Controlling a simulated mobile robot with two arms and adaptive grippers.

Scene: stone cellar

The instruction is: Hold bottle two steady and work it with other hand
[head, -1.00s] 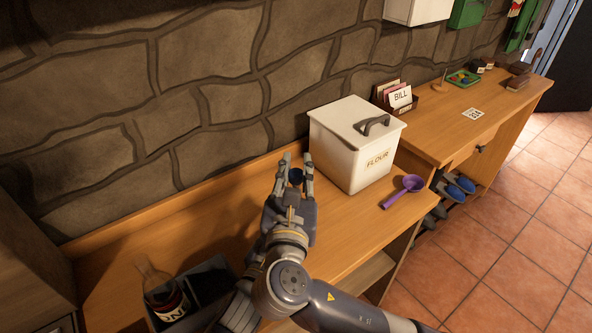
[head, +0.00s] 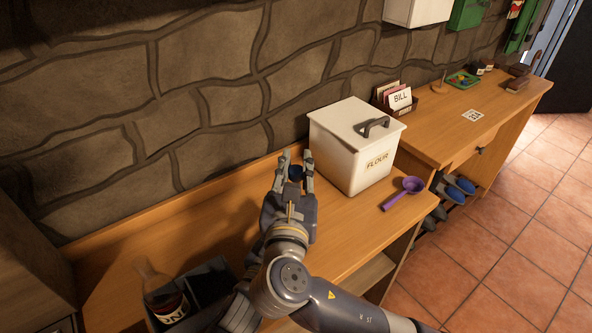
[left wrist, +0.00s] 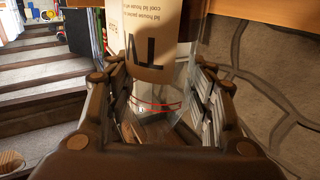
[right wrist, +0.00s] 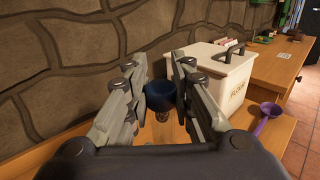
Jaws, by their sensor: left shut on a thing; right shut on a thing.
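Bottle two (left wrist: 158,35) is a clear bottle with a cream label whose large letters "TW" show upside down in the left wrist view. My left gripper (left wrist: 165,105) is shut around its clear part, with a finger on each side. In the head view I cannot make out the left gripper. My right gripper (head: 295,160) is shut on a dark blue round cap (right wrist: 160,97), which also shows between its fingers in the head view (head: 296,173). What lies under the cap is mostly hidden, and I cannot tell whether it sits on the bottle.
A white flour bin (head: 341,150) stands just right of my right gripper, with a purple scoop (head: 411,185) beside it. A dark crate (head: 212,285) holds another bottle (head: 163,298) at the lower left. The stone wall (head: 170,100) is close behind the counter.

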